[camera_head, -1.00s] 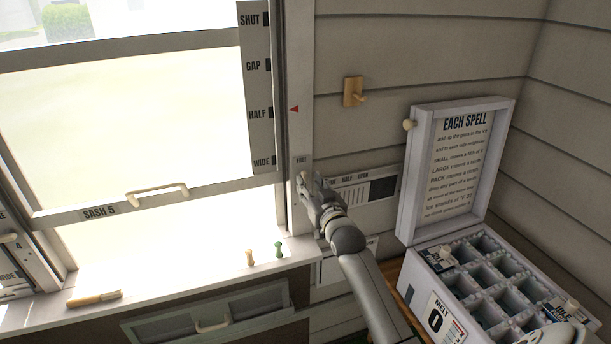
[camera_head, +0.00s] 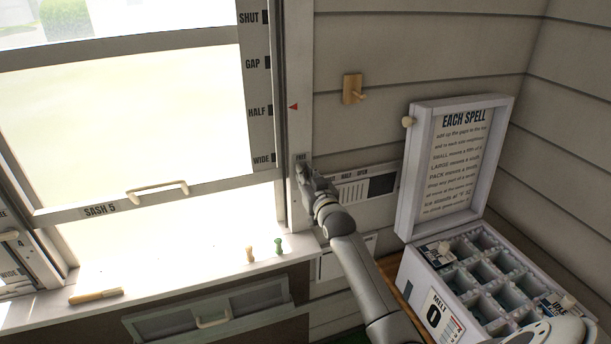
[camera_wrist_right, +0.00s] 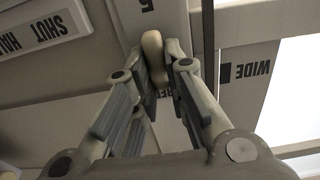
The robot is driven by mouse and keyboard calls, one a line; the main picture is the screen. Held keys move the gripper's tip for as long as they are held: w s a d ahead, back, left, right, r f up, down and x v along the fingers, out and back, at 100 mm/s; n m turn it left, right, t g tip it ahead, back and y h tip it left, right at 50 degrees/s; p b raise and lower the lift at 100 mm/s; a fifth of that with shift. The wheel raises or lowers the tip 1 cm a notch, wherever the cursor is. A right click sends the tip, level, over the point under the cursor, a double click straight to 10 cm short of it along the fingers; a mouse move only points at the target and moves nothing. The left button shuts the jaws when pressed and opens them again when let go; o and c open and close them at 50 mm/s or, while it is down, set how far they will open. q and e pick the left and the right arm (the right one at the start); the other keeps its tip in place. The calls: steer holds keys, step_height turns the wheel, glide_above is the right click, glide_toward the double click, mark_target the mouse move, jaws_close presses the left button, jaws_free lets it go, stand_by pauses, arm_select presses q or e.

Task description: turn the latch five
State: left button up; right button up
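Latch five is a small cream lever (camera_wrist_right: 153,52) on the white window post to the right of sash 5 (camera_head: 140,192). A "5" label and a partly hidden "FREE" label show beside it in the right wrist view. My right gripper (camera_head: 304,172) is at the latch; in the right wrist view its two fingers (camera_wrist_right: 158,68) stand on either side of the lever, close against it, and the lever fills the narrow gap. In the head view the gripper hides the latch. My left gripper is not in view.
A wooden wall peg (camera_head: 353,90) is above right of the gripper. An open white box (camera_head: 408,270) with a raised lid stands at right. Green and tan pegs (camera_head: 278,246) and a wooden stick (camera_head: 95,296) are on the sill. A WIDE-marked scale runs beside the post.

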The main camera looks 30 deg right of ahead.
jaws_close()
steer(key=shift+s+d+f+m+p, duration=0.1)
steer(key=shift+d+f+m+p, duration=0.1)
steer(key=shift+m, duration=2.75)
steer(key=shift+d+f+m+p, duration=0.15)
steer(key=shift+d+f+m, duration=0.05)
steer(key=shift+m, duration=2.7)
steer(key=shift+s+d+f+m+p, duration=0.1)
steer(key=shift+d+f+m+p, duration=0.1)
steer(key=shift+m, duration=3.05)
steer(key=o, duration=0.7)
jaws_free()
